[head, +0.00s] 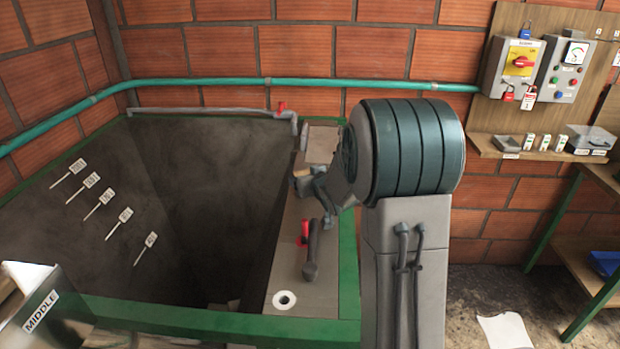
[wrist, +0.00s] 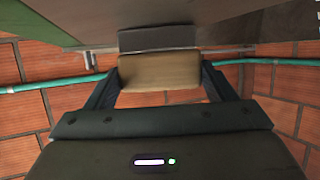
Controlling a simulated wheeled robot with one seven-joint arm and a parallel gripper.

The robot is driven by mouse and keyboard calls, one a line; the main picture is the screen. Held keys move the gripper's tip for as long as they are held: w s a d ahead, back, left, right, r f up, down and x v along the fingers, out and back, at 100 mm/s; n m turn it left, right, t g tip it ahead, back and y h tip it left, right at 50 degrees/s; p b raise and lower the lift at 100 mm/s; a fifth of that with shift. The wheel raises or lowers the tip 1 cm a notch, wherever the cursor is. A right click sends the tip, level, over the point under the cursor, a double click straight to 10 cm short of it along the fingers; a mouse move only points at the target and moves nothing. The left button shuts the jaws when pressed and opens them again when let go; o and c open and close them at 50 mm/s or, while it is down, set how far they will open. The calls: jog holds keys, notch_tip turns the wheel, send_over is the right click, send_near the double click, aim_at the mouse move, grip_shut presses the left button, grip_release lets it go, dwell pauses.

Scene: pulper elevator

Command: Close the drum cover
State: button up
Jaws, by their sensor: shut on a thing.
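In the wrist view, my gripper (wrist: 159,80) is shut on a tan block-shaped handle (wrist: 158,73), one finger at each side. The handle joins a grey bracket (wrist: 158,38) on a dark grey panel (wrist: 75,20), which looks like the drum cover. The panel runs across the top of this view and is cut off by the frame. How far the cover is open I cannot tell.
The deep hopper (head: 190,200) has a green frame (head: 190,317) and labelled marks. A teal pipe (head: 200,84) runs along the brick walls. Control boxes (head: 512,70) and a shelf (head: 540,147) are at the right.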

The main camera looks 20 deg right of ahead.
jog(key=o, duration=0.5)
jog(key=shift+f, duration=0.2)
jog(key=shift+c, duration=0.2)
jog(key=o, duration=0.4)
jog(key=shift+r, duration=0.1)
jog(key=shift+r, duration=0.1)
